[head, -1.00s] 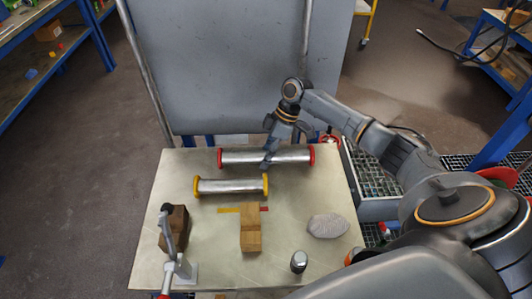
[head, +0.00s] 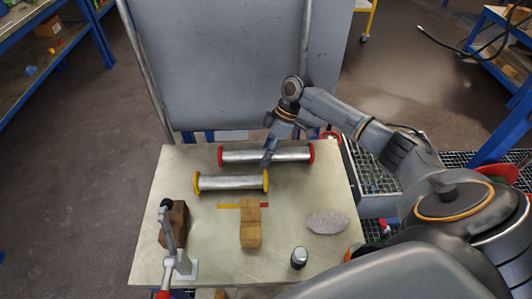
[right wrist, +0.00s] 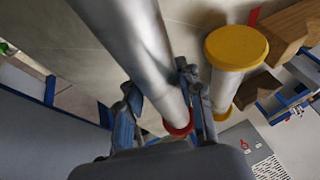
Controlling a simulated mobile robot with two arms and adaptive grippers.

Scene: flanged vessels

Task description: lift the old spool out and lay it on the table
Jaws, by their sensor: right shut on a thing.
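A metal spool with red end flanges (head: 295,154) lies along the back part of the table (head: 215,255). My right gripper (head: 266,160) reaches down onto it near its middle. In the right wrist view, the fingers of my right gripper (right wrist: 163,100) are on both sides of the metal tube (right wrist: 135,45), shut on it. One red flange shows beyond the fingers. A second metal spool, with yellow flanges (head: 230,183), lies in front of it, apart from the gripper. The pictures do not tell which spool is the old one. My left gripper is not in view.
A wooden block (head: 250,230) stands mid-table by red and yellow strips. A grey stone-like lump (head: 327,221) and a small metal cylinder (head: 299,257) are at the right. A dark block (head: 177,222) and a grey lever fixture (head: 183,266) stand at the left. A grey panel (head: 225,65) rises behind.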

